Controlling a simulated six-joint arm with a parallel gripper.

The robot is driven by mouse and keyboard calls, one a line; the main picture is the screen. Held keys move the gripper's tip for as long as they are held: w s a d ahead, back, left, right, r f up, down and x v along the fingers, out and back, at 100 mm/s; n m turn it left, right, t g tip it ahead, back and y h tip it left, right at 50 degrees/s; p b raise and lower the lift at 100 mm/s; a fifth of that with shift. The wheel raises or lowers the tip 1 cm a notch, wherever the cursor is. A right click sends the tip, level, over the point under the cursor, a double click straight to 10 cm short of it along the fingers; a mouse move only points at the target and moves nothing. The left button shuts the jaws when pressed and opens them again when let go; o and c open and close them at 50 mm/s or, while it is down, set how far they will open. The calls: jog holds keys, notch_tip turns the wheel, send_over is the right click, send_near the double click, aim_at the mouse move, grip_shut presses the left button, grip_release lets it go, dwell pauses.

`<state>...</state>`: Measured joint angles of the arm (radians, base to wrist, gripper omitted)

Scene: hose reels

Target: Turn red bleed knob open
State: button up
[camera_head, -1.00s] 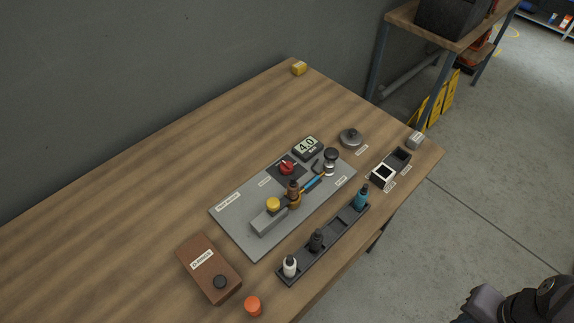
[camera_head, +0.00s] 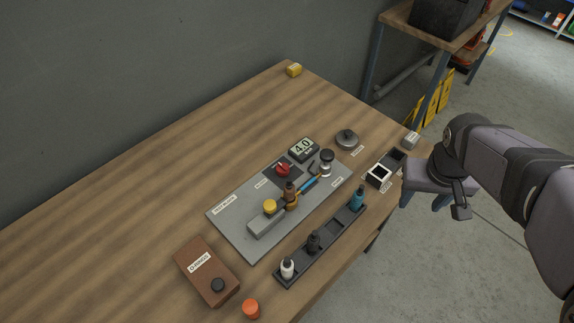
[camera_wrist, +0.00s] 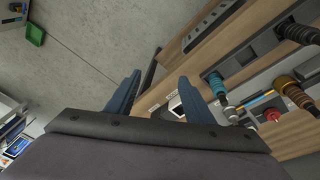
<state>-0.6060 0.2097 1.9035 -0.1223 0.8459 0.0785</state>
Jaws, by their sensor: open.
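The red bleed knob (camera_head: 283,169) sits on a dark square on the grey panel (camera_head: 232,231), near a display (camera_head: 304,150) reading 4.0. In the wrist view the red knob (camera_wrist: 272,115) shows at the right. My gripper (camera_head: 428,204) is at the right, past the table's front edge, well apart from the knob. In the wrist view its two blue fingers (camera_wrist: 158,97) are spread with nothing between them.
A black tray (camera_head: 330,230) with white, black and teal nozzles lies in front of the panel. A brown box (camera_head: 206,270) and orange cap (camera_head: 251,308) are at the left front.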

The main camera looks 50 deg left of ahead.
jog(key=a+r+n, duration=0.1)
jog(key=a+n, duration=0.1)
jog(key=a, duration=0.5)
jog(key=n+y+b, duration=0.2)
jog(key=y+b, duration=0.1)
jog(key=b, duration=0.1)
send_near(283, 168)
jog(key=f, duration=0.2)
jog(key=shift+w+a+p+x, duration=0.15)
jog(key=shift+p+x, duration=0.45)
jog(key=shift+x, duration=1.15)
jog(key=shift+w+a+p+x, duration=0.15)
jog(key=shift+p+x, duration=0.4)
jog(key=shift+x, duration=1.2)
jog(key=shift+r, duration=0.15)
jog(key=c, duration=1)
